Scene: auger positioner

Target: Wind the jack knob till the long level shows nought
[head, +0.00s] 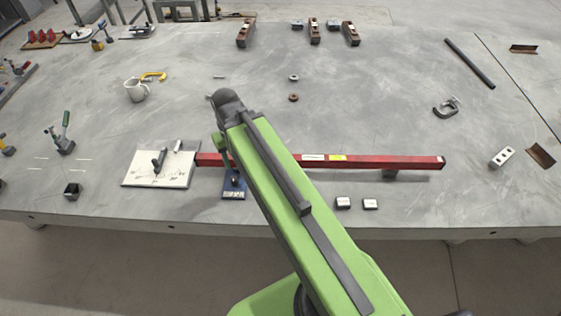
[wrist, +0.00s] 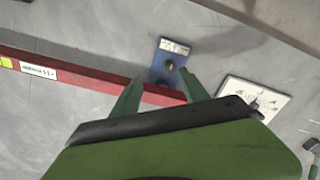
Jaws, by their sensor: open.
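The long level is a red bar (head: 390,162) lying left to right near the table's front; it also crosses the wrist view (wrist: 90,75). It carries a white label and a yellow patch; no reading is legible. The jack has a blue base plate (head: 233,192) by the level's left part, and its dark knob (wrist: 169,66) shows in the wrist view. My gripper (wrist: 161,79) is open, its two green fingers apart and pointing toward the jack. The knob appears just beyond the fingertips; I cannot tell the height gap. My arm hides part of the level in the head view.
A white board (head: 140,178) with dark tools lies left of the jack. Two small metal blocks (head: 343,203) stand in front of the level. The table behind the level is largely clear.

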